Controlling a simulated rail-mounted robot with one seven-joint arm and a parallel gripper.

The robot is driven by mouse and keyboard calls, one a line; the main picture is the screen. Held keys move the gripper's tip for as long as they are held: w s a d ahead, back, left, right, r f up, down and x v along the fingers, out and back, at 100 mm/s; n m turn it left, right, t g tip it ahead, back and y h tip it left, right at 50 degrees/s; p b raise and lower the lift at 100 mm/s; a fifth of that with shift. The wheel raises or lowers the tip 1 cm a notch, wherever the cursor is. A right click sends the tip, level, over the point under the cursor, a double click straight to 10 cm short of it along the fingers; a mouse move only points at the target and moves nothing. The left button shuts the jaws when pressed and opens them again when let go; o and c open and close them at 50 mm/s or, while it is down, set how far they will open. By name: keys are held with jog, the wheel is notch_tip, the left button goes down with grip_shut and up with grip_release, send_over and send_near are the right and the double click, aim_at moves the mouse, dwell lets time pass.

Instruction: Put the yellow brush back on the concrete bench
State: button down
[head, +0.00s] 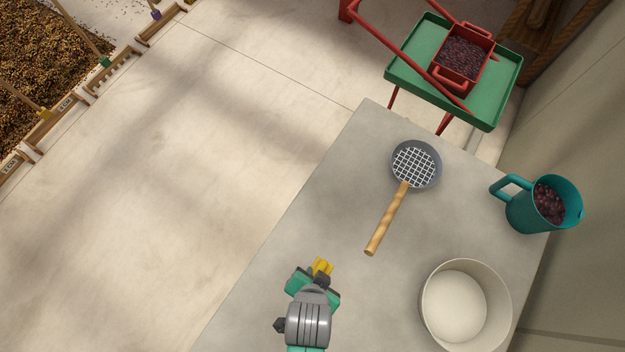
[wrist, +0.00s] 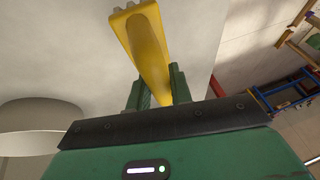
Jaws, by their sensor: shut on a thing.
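My gripper (head: 318,276) is over the near left part of the concrete bench (head: 330,210), close to its left edge. It is shut on the yellow brush (head: 322,265), of which only a small yellow piece shows past the gripper in the head view. In the wrist view the yellow brush (wrist: 148,50) stands between the two green fingers (wrist: 158,88) and reaches away from the gripper toward the pale bench surface. Its far end is wider and has grey nubs. I cannot tell whether the brush touches the bench.
A round sieve (head: 416,164) with a wooden handle lies farther back on the bench. A teal jug (head: 540,205) of dark beans and a white bowl (head: 505,305) stand at the right. A green cart (head: 410,60) holding a red bin (head: 485,48) is beyond the bench.

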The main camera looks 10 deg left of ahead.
jog(key=shift+w, duration=0.35)
jog(key=shift+w+d+f+b, duration=0.15)
jog(key=shift+w+f, duration=0.7)
jog(key=shift+w, duration=1.7)
jog(key=shift+w+d+f+b, duration=0.15)
jog(key=shift+w+f, duration=0.65)
jog(key=shift+w, duration=1.7)
jog(key=shift+w+d+f+b, duration=0.15)
jog(key=shift+w+f, duration=0.7)
jog(key=shift+w, duration=1.7)
jog(key=shift+f, duration=0.2)
jog(key=c, duration=1.3)
grip_release()
jog(key=shift+o, duration=0.2)
jog(key=p+v, duration=0.2)
jog(key=v, duration=1)
jog(key=shift+r, duration=0.2)
